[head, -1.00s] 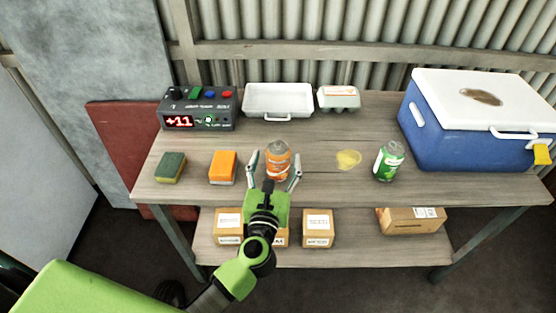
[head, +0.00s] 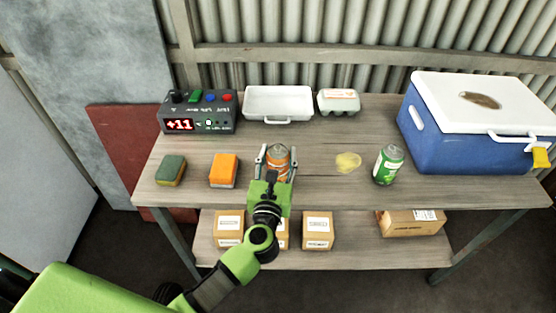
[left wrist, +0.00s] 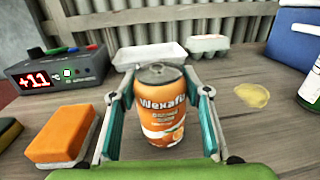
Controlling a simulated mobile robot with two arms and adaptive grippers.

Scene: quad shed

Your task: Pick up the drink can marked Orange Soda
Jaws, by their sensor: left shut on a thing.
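An orange drink can (head: 279,157) with a silver top stands upright on the workbench. In the left wrist view the can (left wrist: 161,108) shows the large word "Wexafu" and a picture of oranges; the smaller print is too blurred to read. My left gripper (head: 276,160) is around the can, with one finger on each side of it. In the left wrist view the gripper's teal pads (left wrist: 162,125) flank the can, and it is shut on it. My right gripper is not in view.
A green can (head: 387,165) and a yellow stain (head: 347,162) are to the right. An orange sponge (head: 223,171) and a green-topped sponge (head: 171,171) lie left. Behind are a control box (head: 198,113), white tray (head: 277,103), egg carton (head: 338,102) and blue cooler (head: 462,130).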

